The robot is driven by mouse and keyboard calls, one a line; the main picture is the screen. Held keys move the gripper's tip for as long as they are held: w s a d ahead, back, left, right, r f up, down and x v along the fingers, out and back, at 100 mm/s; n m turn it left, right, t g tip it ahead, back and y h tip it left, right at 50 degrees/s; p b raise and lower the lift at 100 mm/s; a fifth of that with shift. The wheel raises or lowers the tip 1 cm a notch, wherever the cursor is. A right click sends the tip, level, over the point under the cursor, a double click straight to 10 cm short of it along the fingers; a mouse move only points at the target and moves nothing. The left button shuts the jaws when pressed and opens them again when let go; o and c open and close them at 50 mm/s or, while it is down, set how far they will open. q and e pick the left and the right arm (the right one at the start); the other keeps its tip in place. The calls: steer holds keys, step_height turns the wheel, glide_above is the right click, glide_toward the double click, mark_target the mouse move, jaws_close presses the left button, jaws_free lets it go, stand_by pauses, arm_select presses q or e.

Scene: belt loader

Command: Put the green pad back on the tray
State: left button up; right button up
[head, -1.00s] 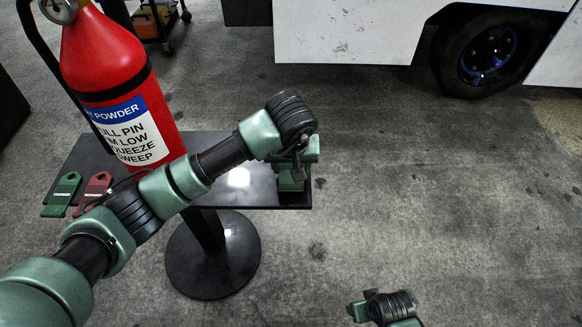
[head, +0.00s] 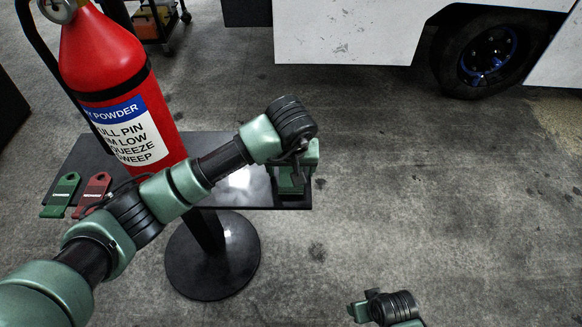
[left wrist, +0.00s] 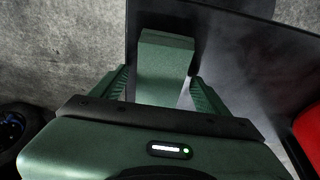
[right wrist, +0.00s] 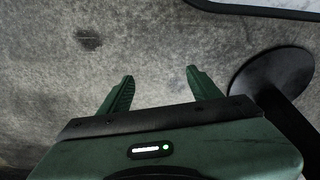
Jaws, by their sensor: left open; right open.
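A green block-shaped pad (left wrist: 165,62) stands at the end of the black tray-like top (left wrist: 228,50) in the left wrist view. My left gripper (left wrist: 158,78) is open, with one finger on each side of the pad; gaps show between fingers and pad. In the head view my left gripper (head: 293,176) is at the right end of the black top (head: 240,190), and its wrist hides most of the pad. My right gripper (right wrist: 160,76) is open and empty above the floor; part of it shows at the bottom of the head view (head: 360,310).
A red fire extinguisher (head: 105,70) stands at the left of the top. A green tag (head: 61,193) and a red tag (head: 93,192) lie at its left end. A round black pedestal base (head: 213,265) is below. The floor at right is clear before a white vehicle (head: 345,30).

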arm_select(q)
steer(key=shift+r, duration=0.15)
arm_select(e)
steer(key=shift+d+f, duration=0.1)
arm_select(q)
steer(key=p+v, duration=0.1)
steer(key=v, duration=1.1)
arm_select(e)
steer(key=shift+s+d+f, duration=0.1)
steer(key=shift+s+f, duration=0.2)
steer(key=shift+f, duration=0.45)
steer(key=shift+s+a+f, duration=0.1)
steer(key=shift+s+f, duration=0.2)
steer(key=shift+f, duration=0.5)
steer(key=shift+s+d+f, duration=0.1)
steer(key=shift+s+f, duration=0.2)
steer(key=shift+f, duration=0.45)
